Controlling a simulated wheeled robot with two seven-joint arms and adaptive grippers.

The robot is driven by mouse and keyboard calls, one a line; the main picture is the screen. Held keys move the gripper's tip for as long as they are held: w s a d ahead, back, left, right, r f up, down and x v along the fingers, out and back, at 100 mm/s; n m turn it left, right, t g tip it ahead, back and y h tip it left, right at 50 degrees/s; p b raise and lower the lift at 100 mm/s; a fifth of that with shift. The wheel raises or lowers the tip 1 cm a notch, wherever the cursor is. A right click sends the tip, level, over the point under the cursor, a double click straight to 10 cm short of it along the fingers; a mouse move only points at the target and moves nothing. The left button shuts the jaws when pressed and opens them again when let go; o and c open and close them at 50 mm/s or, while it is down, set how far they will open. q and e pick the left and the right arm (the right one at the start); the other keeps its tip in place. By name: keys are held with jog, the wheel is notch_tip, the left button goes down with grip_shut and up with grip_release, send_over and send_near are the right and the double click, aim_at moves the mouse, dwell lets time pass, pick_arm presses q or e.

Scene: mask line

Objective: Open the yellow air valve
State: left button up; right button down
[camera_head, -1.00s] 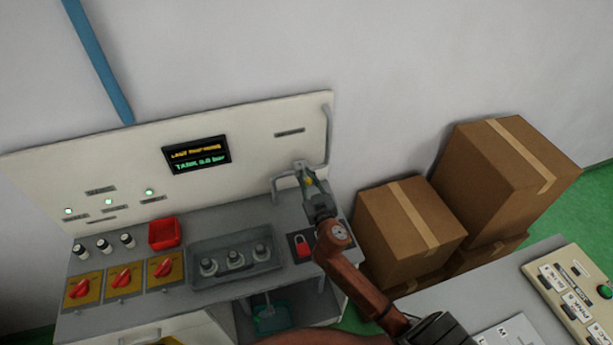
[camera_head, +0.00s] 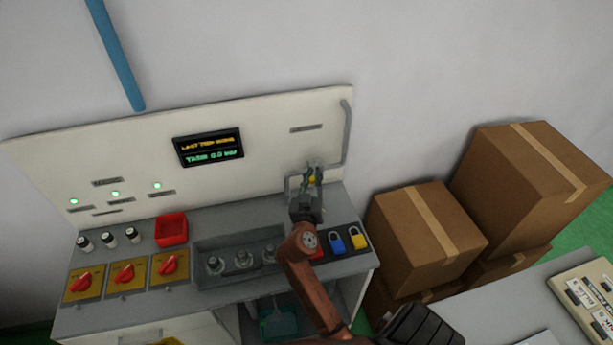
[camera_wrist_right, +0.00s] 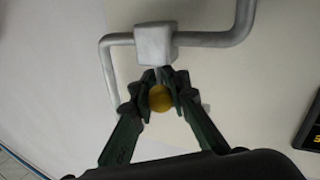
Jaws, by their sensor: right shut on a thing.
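The yellow air valve handle (camera_head: 312,180) sits on the grey pipe (camera_head: 346,130) at the right end of the white back panel. In the right wrist view the yellow knob (camera_wrist_right: 160,98) lies between my two fingers, just below the grey valve block (camera_wrist_right: 154,43). My right gripper (camera_head: 311,184) is shut on the yellow valve handle, and its fingertips also show in the right wrist view (camera_wrist_right: 158,85). The fingers and wrist cover part of the valve in the head view. My left gripper is not in view.
The panel display (camera_head: 208,148) reads a tank pressure of 0.0 bar. Red (camera_head: 318,252), blue (camera_head: 337,243) and yellow (camera_head: 359,238) padlocks lie beside my right arm. A red bin (camera_head: 172,229) and rotary switches (camera_head: 124,272) are further left. Cardboard boxes (camera_head: 425,235) stand right of the bench.

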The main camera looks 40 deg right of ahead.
jog(key=c, duration=2.1)
grip_release()
jog(key=shift+s+d+r, duration=0.1)
jog(key=shift+s+r, duration=0.05)
jog(key=shift+r, duration=0.05)
jog(key=shift+o, duration=1.4)
jog(key=shift+f, duration=0.15)
notch_tip(320, 180, up, 10)
jog(key=shift+c, duration=0.6)
